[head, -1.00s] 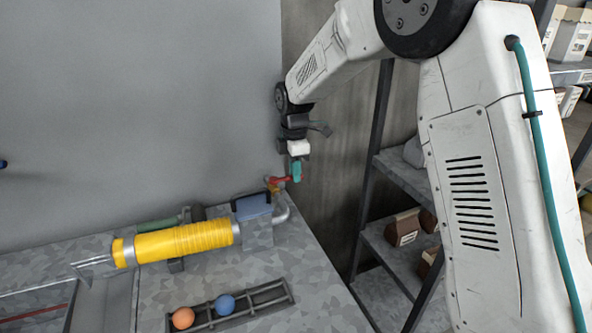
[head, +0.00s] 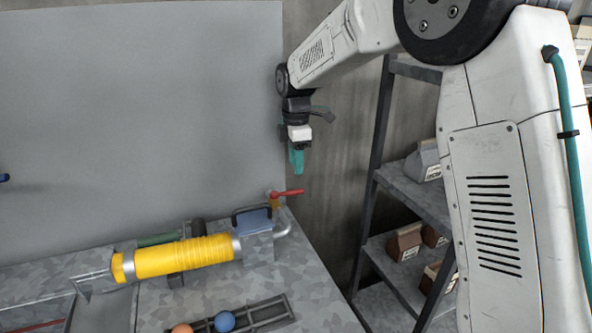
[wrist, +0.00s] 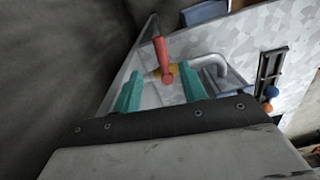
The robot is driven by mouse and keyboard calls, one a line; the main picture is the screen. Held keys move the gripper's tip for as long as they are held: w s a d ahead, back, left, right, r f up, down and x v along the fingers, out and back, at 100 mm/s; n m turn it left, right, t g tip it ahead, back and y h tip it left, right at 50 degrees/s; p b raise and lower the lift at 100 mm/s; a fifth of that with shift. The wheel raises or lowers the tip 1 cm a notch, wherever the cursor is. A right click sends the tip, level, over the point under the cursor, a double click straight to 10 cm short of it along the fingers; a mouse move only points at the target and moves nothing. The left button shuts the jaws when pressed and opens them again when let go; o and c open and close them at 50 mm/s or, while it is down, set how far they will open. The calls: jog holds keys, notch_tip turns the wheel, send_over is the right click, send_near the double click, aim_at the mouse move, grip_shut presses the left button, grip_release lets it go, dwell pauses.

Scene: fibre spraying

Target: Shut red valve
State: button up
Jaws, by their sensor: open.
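The red valve (head: 288,192) is a red lever on a small yellow-orange body at the right back end of the bench. In the wrist view the red lever (wrist: 161,53) looks roughly crosswise to the grey pipe (wrist: 215,66) beside it. My gripper (head: 297,172) points down, above the lever and apart from it in the head view. In the wrist view its teal fingers (wrist: 163,92) are spread and empty, with the valve beyond and between them. The lower part of the valve is small and hard to make out.
A yellow ribbed cylinder (head: 185,257) and a blue block with a dark handle (head: 252,221) lie left of the valve. A rack (head: 262,315) holds an orange and a blue ball. A shelf (head: 410,195) with cartons stands right. A grey wall panel stands behind.

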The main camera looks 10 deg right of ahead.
jog(key=shift+r, duration=0.1)
jog(key=shift+c, duration=0.3)
jog(key=shift+r, duration=0.1)
jog(key=c, duration=0.5)
jog(key=shift+t, duration=0.3)
jog(key=s+r, duration=0.1)
jog(key=r, duration=0.1)
jog(key=s+r, duration=0.1)
jog(key=shift+s+a, duration=0.25)
jog(key=shift+s, duration=0.1)
grip_shut()
jog(key=s+r+m+t, duration=0.1)
jog(key=s+m, duration=0.2)
jog(key=s, duration=0.1)
jog(key=m+t, duration=0.3)
jog(key=m, duration=1.2)
send_near(300, 191)
notch_tip(300, 191, down, 7)
jog(key=s, duration=0.3)
jog(key=w, duration=0.3)
jog(key=shift+w+a+f, duration=0.15)
jog(key=shift+a+f, duration=0.05)
jog(key=shift+a, duration=0.15)
jog(key=shift+w, duration=0.55)
